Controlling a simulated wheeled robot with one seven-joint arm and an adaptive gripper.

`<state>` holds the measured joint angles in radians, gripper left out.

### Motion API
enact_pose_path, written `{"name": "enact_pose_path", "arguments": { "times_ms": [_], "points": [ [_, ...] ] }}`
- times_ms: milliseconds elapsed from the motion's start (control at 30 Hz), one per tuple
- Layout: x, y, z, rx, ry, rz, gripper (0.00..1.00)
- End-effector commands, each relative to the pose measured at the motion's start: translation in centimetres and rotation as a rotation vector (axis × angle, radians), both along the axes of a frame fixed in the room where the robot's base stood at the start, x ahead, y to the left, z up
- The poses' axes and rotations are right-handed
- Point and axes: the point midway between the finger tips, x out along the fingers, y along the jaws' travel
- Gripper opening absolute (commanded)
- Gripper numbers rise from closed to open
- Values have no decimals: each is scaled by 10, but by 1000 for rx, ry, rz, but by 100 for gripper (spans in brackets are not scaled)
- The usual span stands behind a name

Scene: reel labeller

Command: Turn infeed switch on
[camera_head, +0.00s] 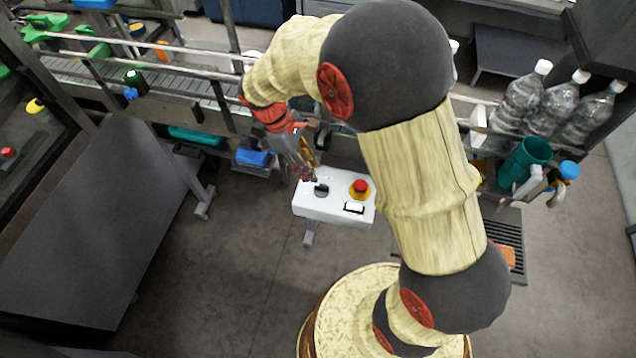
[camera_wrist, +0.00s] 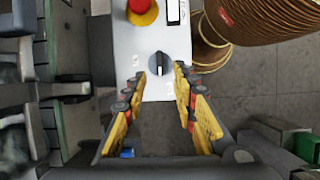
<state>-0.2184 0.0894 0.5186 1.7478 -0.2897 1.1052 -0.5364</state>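The infeed switch looks to be the black rotary knob (camera_head: 321,190) on a white control box (camera_head: 335,209). In the wrist view the knob (camera_wrist: 159,64) has a pale pointer line running along the picture's vertical. Small labels beside it are too small to read. My gripper (camera_head: 306,178) is just to the left of the knob in the head view. In the wrist view my gripper (camera_wrist: 161,72) has its yellow fingers apart, with the tips on either side of the knob. Contact with the knob cannot be told. Nothing is held between the fingers.
A conveyor (camera_head: 180,85) runs behind. Clear bottles (camera_head: 522,92) and a green cup (camera_head: 524,162) stand at right.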

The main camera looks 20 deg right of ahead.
Motion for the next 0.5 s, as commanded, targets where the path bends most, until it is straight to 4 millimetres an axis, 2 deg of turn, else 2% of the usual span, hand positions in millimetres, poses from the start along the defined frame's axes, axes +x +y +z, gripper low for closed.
{"name": "enact_pose_path", "arguments": {
  "times_ms": [167, 500],
  "points": [
    [-4, -4, -11, 4, 9, 16, 28],
    [-15, -19, -57, 4, 6, 13, 28]
  ]
}}
